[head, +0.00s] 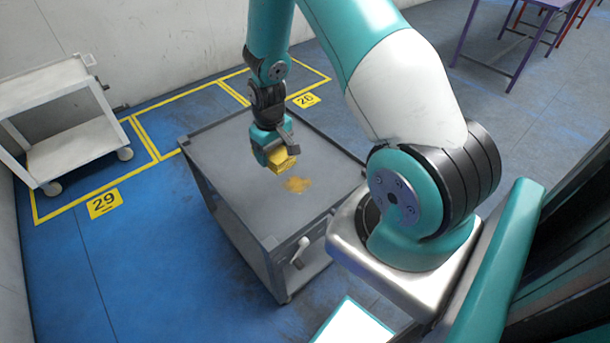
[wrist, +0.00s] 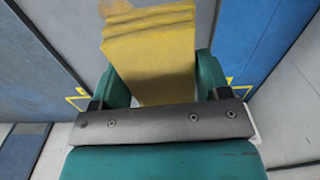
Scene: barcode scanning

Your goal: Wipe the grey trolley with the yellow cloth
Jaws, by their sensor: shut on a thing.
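The grey trolley (head: 215,165) stands in the middle of the head view, with a flat grey top. An orange-brown stain (head: 297,184) lies on its top, right of centre. My gripper (head: 281,153) is over the trolley top, shut on the folded yellow cloth (head: 283,163). The cloth is just behind and left of the stain in the head view; I cannot tell whether it touches the top. In the wrist view the folded cloth (wrist: 152,62) sits between my two fingers, and a bit of the stain (wrist: 115,7) shows beyond it.
A white trolley (head: 60,100) stands by the wall at the left. Yellow floor lines mark bays on the blue floor (head: 150,250), with number signs 29 (head: 104,203) and 20 (head: 305,100). A purple table (head: 510,30) is at the far right. The rest of the grey top is clear.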

